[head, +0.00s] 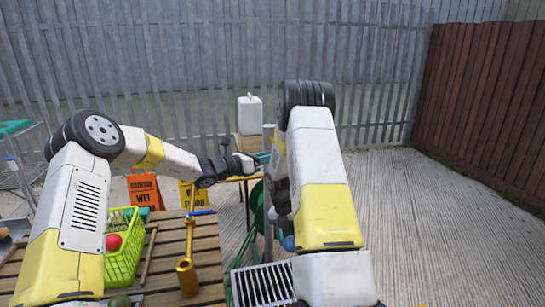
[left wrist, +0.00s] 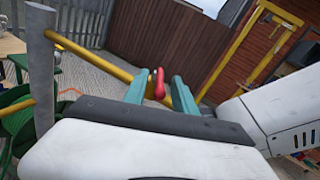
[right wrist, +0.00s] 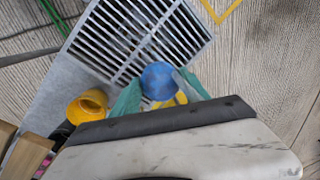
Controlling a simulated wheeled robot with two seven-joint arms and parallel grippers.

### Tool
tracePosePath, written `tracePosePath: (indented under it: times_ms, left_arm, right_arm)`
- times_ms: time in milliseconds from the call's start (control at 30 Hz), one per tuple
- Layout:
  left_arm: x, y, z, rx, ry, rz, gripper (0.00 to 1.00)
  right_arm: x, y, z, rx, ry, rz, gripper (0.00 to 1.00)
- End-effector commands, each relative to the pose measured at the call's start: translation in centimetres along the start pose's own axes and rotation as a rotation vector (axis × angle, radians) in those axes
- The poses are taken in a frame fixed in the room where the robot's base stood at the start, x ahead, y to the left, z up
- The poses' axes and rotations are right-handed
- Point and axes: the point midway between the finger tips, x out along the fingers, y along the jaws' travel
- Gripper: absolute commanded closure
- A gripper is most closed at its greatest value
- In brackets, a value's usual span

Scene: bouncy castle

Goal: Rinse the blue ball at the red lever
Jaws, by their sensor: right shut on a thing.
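The blue ball (right wrist: 158,80) is between the teal fingertips of my right gripper (right wrist: 160,92), which is shut on it above the metal drain grate (right wrist: 125,38). In the head view the ball (head: 288,243) shows partly, beside my right arm. The red lever (left wrist: 160,84) shows in the left wrist view, between and just beyond the teal fingers of my left gripper (left wrist: 158,92). Those fingers stand apart, with gaps beside the lever; I cannot tell whether they touch it. The lever is hidden in the head view. I cannot make out running water.
A wooden slatted table (head: 165,262) at the left holds a lime basket (head: 122,270) with a red ball (head: 114,242) and a brass-coloured tool (head: 187,277). Wet-floor signs (head: 144,190) and a white jerrycan (head: 250,115) stand behind. The concrete floor at the right is clear.

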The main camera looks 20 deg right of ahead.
Motion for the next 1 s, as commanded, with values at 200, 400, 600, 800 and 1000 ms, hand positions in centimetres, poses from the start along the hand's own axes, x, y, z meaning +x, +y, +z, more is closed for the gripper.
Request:
tracePosePath:
  times_ms: [200,400,600,800,1000]
  left_arm:
    - [-3.1,0.1,0.0,0.000,0.001,0.004,0.67]
    - [-7.5,0.1,0.1,0.001,0.000,0.004,0.67]
    - [-10.7,0.1,0.0,0.001,0.000,0.003,0.67]
    - [-11.9,0.0,0.0,0.000,0.000,0.001,0.67]
    - [-11.9,0.0,0.0,0.000,0.000,0.000,0.67]
  right_arm:
    - [0.0,0.0,0.0,0.000,0.000,0.000,0.85]
    - [0.0,0.0,0.0,0.000,0.000,0.000,0.85]
    - [0.0,0.0,0.0,0.000,0.000,0.000,0.85]
    - [0.0,0.0,0.0,0.000,0.000,0.000,0.85]
    - [0.0,0.0,0.0,0.000,0.000,0.000,0.85]
